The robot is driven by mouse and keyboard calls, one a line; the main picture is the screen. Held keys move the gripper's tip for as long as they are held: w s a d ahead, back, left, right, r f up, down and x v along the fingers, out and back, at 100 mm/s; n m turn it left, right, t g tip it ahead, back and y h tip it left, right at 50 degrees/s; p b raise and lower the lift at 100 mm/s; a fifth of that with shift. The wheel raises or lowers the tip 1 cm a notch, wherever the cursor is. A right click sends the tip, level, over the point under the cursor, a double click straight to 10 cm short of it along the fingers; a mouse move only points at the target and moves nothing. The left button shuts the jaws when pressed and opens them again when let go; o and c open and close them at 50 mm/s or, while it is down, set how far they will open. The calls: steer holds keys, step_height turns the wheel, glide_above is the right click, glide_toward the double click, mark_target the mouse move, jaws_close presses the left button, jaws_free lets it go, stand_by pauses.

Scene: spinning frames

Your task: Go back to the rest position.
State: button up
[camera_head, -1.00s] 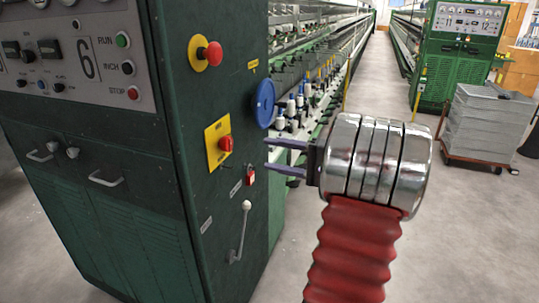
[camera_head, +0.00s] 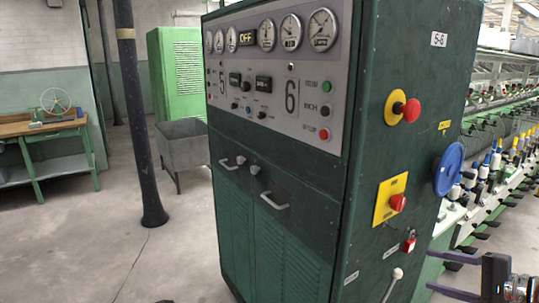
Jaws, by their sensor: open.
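My gripper (camera_head: 429,270) shows at the bottom right corner, seen from the side. Its two dark fingers point left and are apart, with nothing between them. The wrist behind it is cut off by the picture edge. The fingers lie in the picture just right of the lower side face of the green machine cabinet (camera_head: 260,225). I cannot tell whether they touch it. A red padlock (camera_head: 409,245) and a lever with a pale knob (camera_head: 397,274) are on that side face.
The cabinet also carries a red rotary switch on a yellow plate (camera_head: 389,202), a red stop button (camera_head: 411,110) and a blue handwheel (camera_head: 449,169). Spinning frames with bobbins run behind on the right. A dark column (camera_head: 133,110), grey bin (camera_head: 183,145) and workbench (camera_head: 40,128) stand left. Floor between is clear.

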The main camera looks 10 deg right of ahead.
steer(key=s+a+f+n+g+h, duration=0.1)
steer(key=s+a+f+n+g, duration=0.15)
steer(key=a, duration=0.45)
steer(key=s+a+f+n+g+h, duration=0.1)
steer(key=a+g, duration=0.3)
steer(key=a, duration=0.2)
steer(key=s+a+f+n+g, duration=0.2)
steer(key=a+g, duration=0.1)
steer(key=a, duration=0.4)
steer(key=s+a+r+n+t+h, duration=0.1)
steer(key=a+r+n, duration=0.3)
steer(key=a, duration=0.5)
steer(key=s+a+r+n+t+h, duration=0.1)
steer(key=s+a+r+n+h, duration=0.1)
steer(key=a+n, duration=0.5)
steer(key=shift+s+a+r, duration=0.15)
steer(key=shift+a+r, duration=0.7)
steer(key=shift+a, duration=0.15)
